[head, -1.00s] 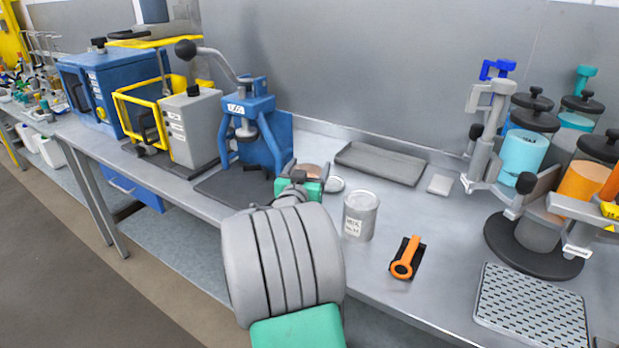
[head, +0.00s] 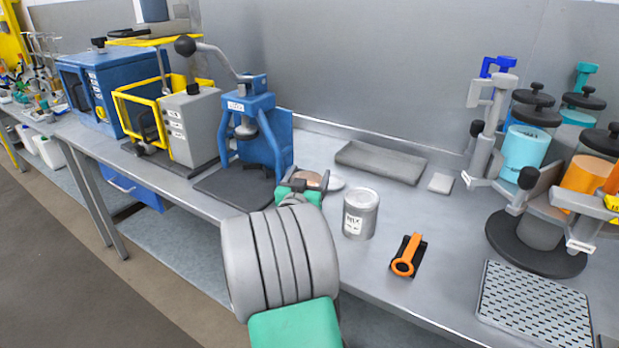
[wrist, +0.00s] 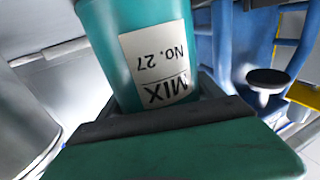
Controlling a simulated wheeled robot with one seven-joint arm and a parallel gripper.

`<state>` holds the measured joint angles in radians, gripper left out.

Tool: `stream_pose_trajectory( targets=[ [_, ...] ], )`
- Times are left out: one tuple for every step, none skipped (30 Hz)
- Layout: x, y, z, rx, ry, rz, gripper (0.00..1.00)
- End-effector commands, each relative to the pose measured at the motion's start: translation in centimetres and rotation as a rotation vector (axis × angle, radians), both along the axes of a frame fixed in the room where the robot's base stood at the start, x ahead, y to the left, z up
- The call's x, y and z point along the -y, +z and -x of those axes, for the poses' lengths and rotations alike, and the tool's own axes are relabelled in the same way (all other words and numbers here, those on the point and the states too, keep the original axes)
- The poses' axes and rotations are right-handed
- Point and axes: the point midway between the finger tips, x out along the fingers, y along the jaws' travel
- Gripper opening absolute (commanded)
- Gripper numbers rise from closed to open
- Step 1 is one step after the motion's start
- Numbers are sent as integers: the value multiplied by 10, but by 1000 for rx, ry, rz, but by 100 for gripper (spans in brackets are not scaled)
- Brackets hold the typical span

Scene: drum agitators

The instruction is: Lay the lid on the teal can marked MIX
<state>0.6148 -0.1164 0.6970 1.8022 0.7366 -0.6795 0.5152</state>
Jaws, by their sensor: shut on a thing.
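The teal can (wrist: 150,50), labelled MIX No. 27, fills the middle of the wrist view, its label upside down there. My gripper (head: 303,186) is shut on it. In the head view my gripper and arm hide most of this can; a brownish round top (head: 309,179) shows just beyond the gripper. I cannot tell whether the can is clear of the bench. A pale, flat round disc (head: 336,184), likely the lid, lies on the bench just right of the gripper, partly covered.
A grey can (head: 361,214), also labelled MIX, stands close on the right; its side shows in the wrist view (wrist: 20,125). A blue press (head: 253,130) stands behind left. A grey tray (head: 380,162), small pale block (head: 440,183) and orange-handled tool (head: 407,256) lie farther right.

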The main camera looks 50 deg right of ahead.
Motion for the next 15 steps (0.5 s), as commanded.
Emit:
stream_pose_trajectory(
  targets=[
    [-1,-16,1,-17,1,-16,3],
    [-1,-17,1,-17,1,-17,3],
    [-1,-18,2,-19,1,-18,3],
    [-2,-18,2,-20,1,-19,3],
    [-2,-19,2,-21,1,-20,3],
    [-2,-22,2,-25,1,-24,78],
    [-2,-22,2,-25,1,-25,81],
    [-2,-23,2,-26,1,-25,83],
    [-2,-23,2,-26,1,-26,86],
    [-2,-23,2,-26,1,-26,89],
    [-2,-23,2,-26,1,-26,91],
    [-2,-23,2,-27,1,-27,94],
    [-2,-23,2,-27,1,-27,97],
    [-2,-23,2,-27,1,-27,98],
    [-2,-24,2,-27,2,-27,98]
  ],
)
